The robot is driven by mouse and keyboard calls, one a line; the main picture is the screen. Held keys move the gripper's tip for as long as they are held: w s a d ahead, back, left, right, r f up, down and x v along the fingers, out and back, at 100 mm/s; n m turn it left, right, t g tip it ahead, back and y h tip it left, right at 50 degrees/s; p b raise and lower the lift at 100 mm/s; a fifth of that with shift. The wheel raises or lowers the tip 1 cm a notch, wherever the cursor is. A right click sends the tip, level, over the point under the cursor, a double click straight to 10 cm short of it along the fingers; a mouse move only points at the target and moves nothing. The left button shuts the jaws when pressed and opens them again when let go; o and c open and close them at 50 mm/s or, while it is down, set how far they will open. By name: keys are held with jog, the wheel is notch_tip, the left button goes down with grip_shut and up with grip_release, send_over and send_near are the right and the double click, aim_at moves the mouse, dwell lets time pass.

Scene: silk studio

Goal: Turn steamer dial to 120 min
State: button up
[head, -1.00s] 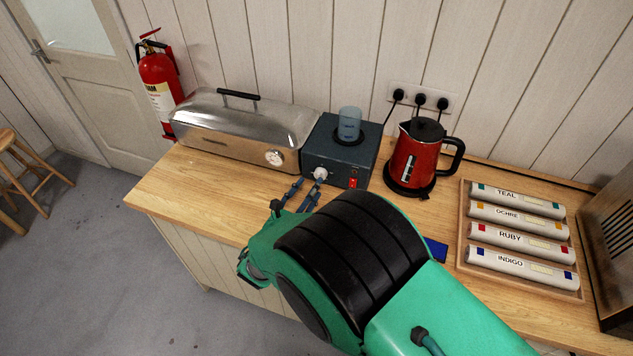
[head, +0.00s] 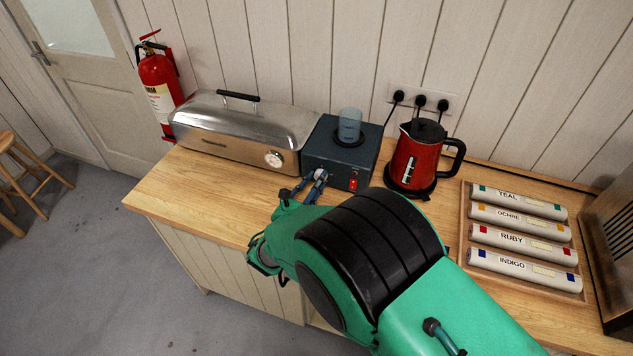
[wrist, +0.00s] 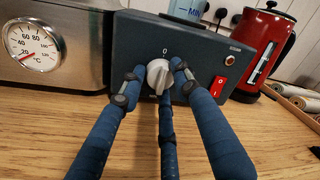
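The steamer's dark control box (head: 326,132) stands on the wooden counter, beside the long steel steamer chamber (head: 245,125). Its pale dial (wrist: 159,77) faces me in the wrist view, with a 0 marked above it and its grip ridge close to vertical. Other scale marks are hidden or unreadable. My gripper (wrist: 157,84) is at the dial, with blue fingertips to its left and right and a third finger below. Small gaps seem to show between the side fingertips and the dial. In the head view, my gripper (head: 318,180) covers the dial.
A red rocker switch (wrist: 218,87) is just right of the fingers. A clear water tank (head: 349,124) tops the box. A red kettle (head: 414,160) stands to the right, then a tray (head: 463,225) of labelled rolls. A round thermometer (head: 274,159) is left. The counter in front is clear.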

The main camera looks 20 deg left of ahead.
jog(key=shift+m, duration=0.3)
jog(key=m, duration=0.3)
jog(key=shift+m+g, duration=0.3)
jog(key=m, duration=0.3)
jog(key=shift+m+y+b, duration=0.3)
jog(key=shift+y+b, duration=0.05)
jog(key=shift+y, duration=0.05)
jog(key=m+b, duration=0.2)
jog(key=m, duration=0.1)
jog(key=shift+d, duration=0.15)
jog(key=m+b, duration=0.2)
jog(key=m, duration=0.1)
jog(key=shift+g+y, duration=0.3)
jog(key=shift+y, duration=0.1)
jog(key=m+y+b, duration=0.1)
jog(key=m, duration=0.5)
jog(key=shift+d, duration=0.15)
jog(key=m+y, duration=0.1)
jog(key=m, duration=0.5)
jog(key=shift+d, duration=0.1)
